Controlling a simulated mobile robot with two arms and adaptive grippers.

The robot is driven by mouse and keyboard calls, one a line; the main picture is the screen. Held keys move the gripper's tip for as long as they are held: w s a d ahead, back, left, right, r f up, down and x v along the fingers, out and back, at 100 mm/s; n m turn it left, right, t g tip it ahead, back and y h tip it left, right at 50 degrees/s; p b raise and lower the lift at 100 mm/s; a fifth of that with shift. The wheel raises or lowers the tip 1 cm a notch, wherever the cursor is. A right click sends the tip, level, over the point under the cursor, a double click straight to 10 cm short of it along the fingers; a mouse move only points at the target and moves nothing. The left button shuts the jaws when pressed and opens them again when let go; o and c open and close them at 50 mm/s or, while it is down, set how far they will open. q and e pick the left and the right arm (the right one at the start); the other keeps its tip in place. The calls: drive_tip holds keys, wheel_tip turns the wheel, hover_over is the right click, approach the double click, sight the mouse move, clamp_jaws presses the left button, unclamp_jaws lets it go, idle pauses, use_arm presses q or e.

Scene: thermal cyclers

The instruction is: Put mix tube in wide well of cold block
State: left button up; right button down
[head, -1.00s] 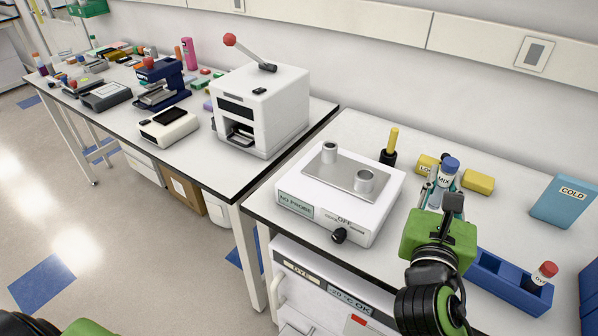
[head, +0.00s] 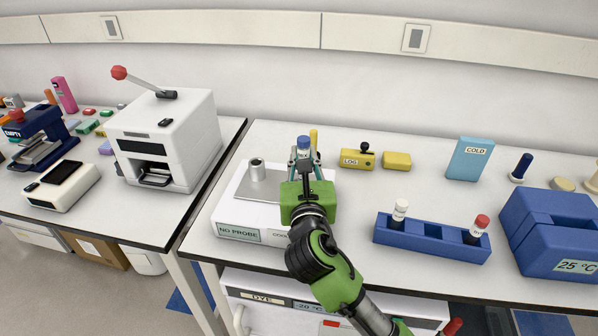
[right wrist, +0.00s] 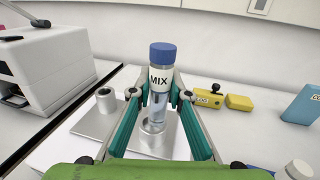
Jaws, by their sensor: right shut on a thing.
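The mix tube (right wrist: 158,95) is clear with a blue cap and a MIX label. It stands upright in my right gripper (right wrist: 158,98), which is shut on it; its blue cap shows in the head view (head: 303,142). The white block unit (head: 228,217) has a metal plate (right wrist: 88,122) with two raised wells. The narrower well (right wrist: 106,100) is at left and empty of any tube. The wide well (right wrist: 152,128) is directly below or around the tube's lower end; I cannot tell whether the tube has entered it. My left gripper is out of view.
A blue rack (head: 430,238) holds a white-capped and a red-capped tube. A yellow LOG block (head: 357,159), a yellow block (head: 397,161) and a light blue COLD box (head: 470,159) stand behind. A blue 25 °C unit (head: 548,233) is at right, a white press (head: 168,140) at left.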

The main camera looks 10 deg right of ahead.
drive_tip(key=f, duration=0.2)
drive_tip(key=w+f, duration=0.1)
drive_tip(key=f, duration=0.1)
drive_tip(key=w+f, duration=0.1)
drive_tip(key=f, duration=0.1)
drive_tip(key=shift+w, duration=0.2)
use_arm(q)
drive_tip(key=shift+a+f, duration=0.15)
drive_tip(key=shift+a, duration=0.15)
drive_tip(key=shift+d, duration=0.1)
use_arm(e)
drive_tip(key=shift+f, duration=0.15)
drive_tip(key=c, duration=1.9)
unclamp_jaws()
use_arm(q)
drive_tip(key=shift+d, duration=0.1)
